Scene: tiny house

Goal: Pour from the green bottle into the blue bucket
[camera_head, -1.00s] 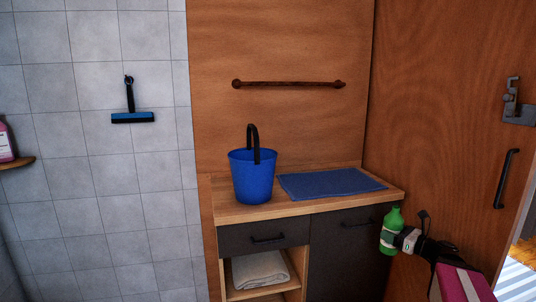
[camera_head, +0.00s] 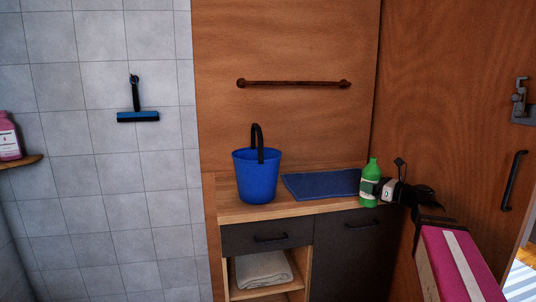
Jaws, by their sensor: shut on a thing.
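The blue bucket (camera_head: 256,180) stands upright on the left part of the wooden counter, its black handle raised. The green bottle (camera_head: 372,170), with a pale label, is upright at the right of the picture, in front of the counter's right end. My gripper (camera_head: 380,190) is shut on the bottle from the right; the fingers are partly hidden by the bottle and are small in this view. The bottle is well to the right of the bucket and apart from it. I cannot see into the bucket or the bottle.
A dark blue mat (camera_head: 320,184) lies on the wooden counter (camera_head: 290,207) between bucket and bottle. A brown rail (camera_head: 293,84) is on the wall above. A squeegee (camera_head: 138,116) hangs on the tiles. A pink bottle (camera_head: 8,137) stands on a shelf at left. A folded towel (camera_head: 262,270) lies below the counter.

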